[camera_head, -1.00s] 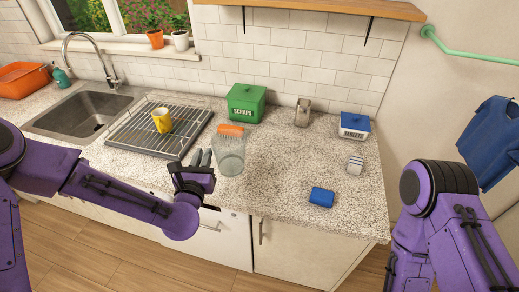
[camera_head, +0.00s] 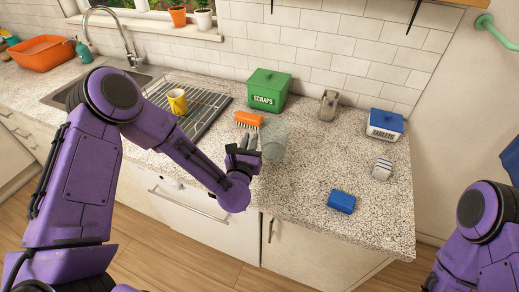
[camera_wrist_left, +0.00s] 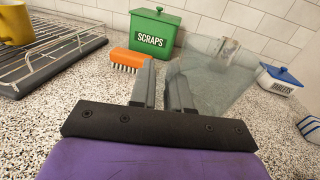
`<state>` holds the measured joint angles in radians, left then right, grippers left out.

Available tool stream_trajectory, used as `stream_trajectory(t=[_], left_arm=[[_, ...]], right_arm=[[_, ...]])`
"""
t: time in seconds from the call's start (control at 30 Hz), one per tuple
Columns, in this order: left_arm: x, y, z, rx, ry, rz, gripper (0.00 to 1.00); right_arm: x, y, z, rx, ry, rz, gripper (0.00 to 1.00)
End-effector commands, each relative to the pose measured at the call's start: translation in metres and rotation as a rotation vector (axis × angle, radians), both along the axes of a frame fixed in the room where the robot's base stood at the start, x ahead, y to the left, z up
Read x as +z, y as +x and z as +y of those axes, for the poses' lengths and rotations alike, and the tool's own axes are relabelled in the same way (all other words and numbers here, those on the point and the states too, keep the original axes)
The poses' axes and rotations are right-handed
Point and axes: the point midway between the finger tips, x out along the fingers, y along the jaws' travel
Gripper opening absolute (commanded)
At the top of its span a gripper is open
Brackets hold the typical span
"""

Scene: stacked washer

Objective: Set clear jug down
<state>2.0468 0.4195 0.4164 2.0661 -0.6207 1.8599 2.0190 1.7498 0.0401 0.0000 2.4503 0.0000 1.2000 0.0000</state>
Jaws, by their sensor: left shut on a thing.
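The clear jug (camera_head: 274,142) is see-through and faint against the speckled counter. My left gripper (camera_head: 252,146) is shut on its left side. In the left wrist view the two grey fingers (camera_wrist_left: 165,90) reach up to the jug (camera_wrist_left: 212,78), which looks tilted in that picture. The jug is over the counter (camera_head: 295,190), right of the orange brush. I cannot tell whether its base touches the counter. My right gripper is out of view; only part of that arm shows at the right edge.
An orange brush (camera_head: 248,119) and a green scraps box (camera_head: 268,90) stand close behind. A drying rack (camera_head: 205,117) with a yellow mug (camera_head: 177,101) is to the left. A metal holder (camera_head: 328,105), tablets box (camera_head: 384,124), striped item (camera_head: 381,168) and blue item (camera_head: 341,201) are to the right.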

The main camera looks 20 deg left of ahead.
Motion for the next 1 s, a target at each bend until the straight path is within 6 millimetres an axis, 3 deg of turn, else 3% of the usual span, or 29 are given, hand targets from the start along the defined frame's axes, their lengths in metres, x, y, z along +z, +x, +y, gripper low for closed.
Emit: stream_trajectory(t=[0.2,0.63,0.67,0.7,0.73,1.0], left_arm=[[-0.041,0.000,0.006,0.015,0.002,0.001,0.00],[-0.045,0.000,0.006,0.016,0.000,-0.001,0.00],[-0.044,0.000,0.006,0.015,0.001,0.001,0.23],[-0.044,0.000,0.006,0.015,0.001,0.001,0.36],[-0.044,0.000,0.006,0.015,0.001,0.001,0.42],[-0.042,0.000,0.006,0.015,0.001,0.001,0.42]], right_arm=[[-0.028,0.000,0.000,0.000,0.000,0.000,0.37],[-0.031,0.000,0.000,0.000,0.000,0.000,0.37],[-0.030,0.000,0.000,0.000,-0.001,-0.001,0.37],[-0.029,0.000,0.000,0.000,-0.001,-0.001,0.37],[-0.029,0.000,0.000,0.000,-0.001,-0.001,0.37],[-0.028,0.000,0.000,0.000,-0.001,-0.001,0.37]])
